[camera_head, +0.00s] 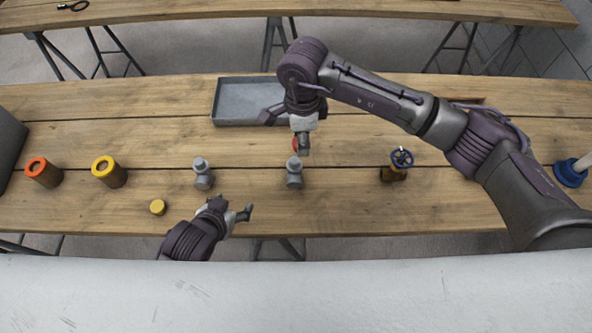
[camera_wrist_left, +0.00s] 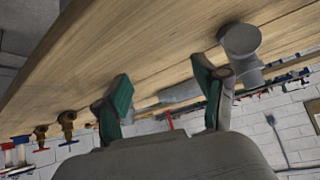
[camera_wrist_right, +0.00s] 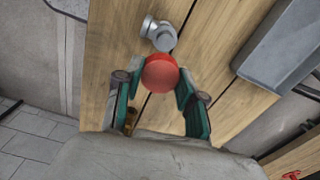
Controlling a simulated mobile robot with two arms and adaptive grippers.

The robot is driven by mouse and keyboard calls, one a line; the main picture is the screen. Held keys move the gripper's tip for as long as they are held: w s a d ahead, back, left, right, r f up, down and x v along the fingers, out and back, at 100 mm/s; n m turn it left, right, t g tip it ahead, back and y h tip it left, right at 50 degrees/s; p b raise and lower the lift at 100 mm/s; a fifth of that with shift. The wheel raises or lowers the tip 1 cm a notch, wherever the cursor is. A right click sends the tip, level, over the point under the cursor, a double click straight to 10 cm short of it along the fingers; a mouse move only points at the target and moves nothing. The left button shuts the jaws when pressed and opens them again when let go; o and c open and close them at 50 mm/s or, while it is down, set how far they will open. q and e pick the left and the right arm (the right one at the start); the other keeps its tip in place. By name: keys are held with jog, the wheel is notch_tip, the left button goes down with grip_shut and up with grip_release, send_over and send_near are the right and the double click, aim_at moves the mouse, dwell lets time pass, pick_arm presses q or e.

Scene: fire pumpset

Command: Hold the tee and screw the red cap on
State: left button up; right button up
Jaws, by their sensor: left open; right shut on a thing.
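A grey tee (camera_head: 294,172) stands in the middle of the wooden table, and a similar grey tee (camera_head: 203,175) stands to its left. My right gripper (camera_head: 302,146) is shut on the red cap (camera_wrist_right: 160,74), just behind the middle tee. The cap is mostly hidden in the head view. In the right wrist view the cap sits between the fingertips, close to a grey tee (camera_wrist_right: 159,34); contact cannot be told. My left gripper (camera_head: 240,212) is open and empty near the front edge, between the two tees. A grey tee (camera_wrist_left: 241,42) shows beside one finger in the left wrist view.
A grey tray (camera_head: 235,104) lies behind the tees. A yellow cap (camera_head: 157,207) lies at the front left. A blue-wheeled valve (camera_head: 397,166) and a blue plunger-like thing (camera_head: 569,174) stand right.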

aim_at(291, 169)
pick_arm(q)
jog(key=d, duration=0.1)
jog(key=w+d+r+m+t+h, duration=0.1)
jog(key=w+d+r+t+h, duration=0.1)
jog(key=shift+w+d+r+m, duration=0.15)
jog(key=shift+d+r+m, duration=0.05)
jog(key=shift+d+m, duration=0.15)
pick_arm(e)
jog(key=shift+a+r+m, duration=0.15)
jog(key=shift+a+m, duration=0.25)
jog(key=shift+a, duration=0.05)
jog(key=shift+w+a+p, duration=0.1)
jog(key=shift+a+p, duration=0.15)
jog(key=shift+p, duration=0.15)
pick_arm(q)
jog(key=d+h, duration=0.1)
jog(key=d+r+m+h, duration=0.1)
jog(key=d, duration=0.1)
jog(key=d+r+m+h, duration=0.1)
jog(key=h, duration=0.1)
jog(key=shift+s+d+t, duration=0.25)
jog(key=shift+s+t, duration=0.05)
pick_arm(e)
jog(key=shift+a+m, duration=0.1)
jog(key=shift+m, duration=0.2)
pick_arm(q)
jog(key=shift+w, duration=0.1)
jog(key=x, duration=1.2)
jog(key=shift+f, duration=0.1)
grip_shut()
